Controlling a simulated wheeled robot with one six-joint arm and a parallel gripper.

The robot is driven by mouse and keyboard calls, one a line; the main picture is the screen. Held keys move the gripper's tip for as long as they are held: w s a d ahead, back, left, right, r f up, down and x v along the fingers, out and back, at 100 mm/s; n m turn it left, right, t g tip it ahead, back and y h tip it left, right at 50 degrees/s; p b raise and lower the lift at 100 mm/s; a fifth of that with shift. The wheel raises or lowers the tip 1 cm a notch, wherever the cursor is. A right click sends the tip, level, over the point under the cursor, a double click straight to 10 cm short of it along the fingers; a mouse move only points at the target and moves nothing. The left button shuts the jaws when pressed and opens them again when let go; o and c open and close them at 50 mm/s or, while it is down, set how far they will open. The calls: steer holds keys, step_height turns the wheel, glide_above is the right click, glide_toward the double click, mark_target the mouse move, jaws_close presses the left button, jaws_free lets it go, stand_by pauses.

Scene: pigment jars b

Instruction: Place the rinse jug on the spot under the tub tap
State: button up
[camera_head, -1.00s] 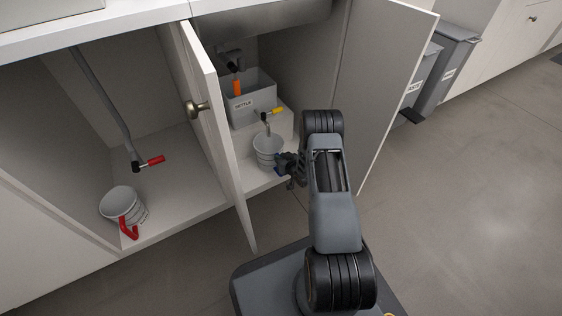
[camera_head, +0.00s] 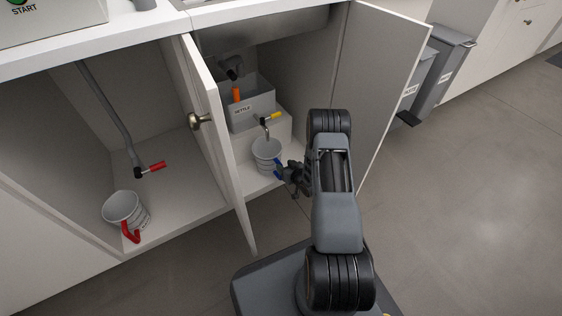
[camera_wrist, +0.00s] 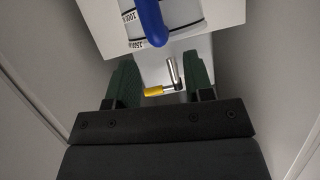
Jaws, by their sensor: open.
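A white jug with a blue handle (camera_head: 266,157) stands upright in the right cabinet, below the yellow-handled tap (camera_head: 270,119) of a grey tub (camera_head: 252,108) labelled SETTLE. Which jug is the rinse jug, I cannot read. The spot under this jug is hidden. My gripper (camera_head: 289,174) is open, just right of the blue handle and apart from it. In the wrist view, my gripper's green fingers (camera_wrist: 160,82) are spread and empty, with the blue handle (camera_wrist: 150,20) beyond them. A second jug, with a red handle (camera_head: 126,210), stands in the left cabinet.
A red-handled tap (camera_head: 150,171) hangs on a pipe in the left cabinet. The open left door (camera_head: 216,145) stands between the two cabinets; the open right door (camera_head: 388,85) is beside my arm. Grey bins (camera_head: 440,70) stand farther right. The floor to the right is clear.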

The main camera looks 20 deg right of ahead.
steer(key=p+v, duration=0.2)
steer(key=v, duration=0.4)
step_height(320, 180, up, 20)
steer(key=a+g+h, duration=0.2)
steer(key=g+h, duration=0.2)
steer(key=g, duration=0.1)
steer(key=s+a+r+g, duration=0.2)
steer(key=s+a+r, duration=0.2)
steer(key=s, duration=0.2)
steer(key=s+a+r+g+y, duration=0.1)
steer(key=s+a+r+g, duration=0.1)
steer(key=s+a+r, duration=0.2)
steer(key=s+a+r+g, duration=0.1)
steer(key=s+a+r, duration=0.3)
steer(key=s, duration=0.5)
steer(key=shift+s+r+m+g+y, duration=0.15)
steer(key=shift+r+m+g+y, duration=0.15)
steer(key=shift+r+g+y, duration=0.15)
step_height(320, 180, up, 39)
steer(key=t+p, duration=0.1)
steer(key=p, duration=3.6)
steer(key=shift+s, duration=0.15)
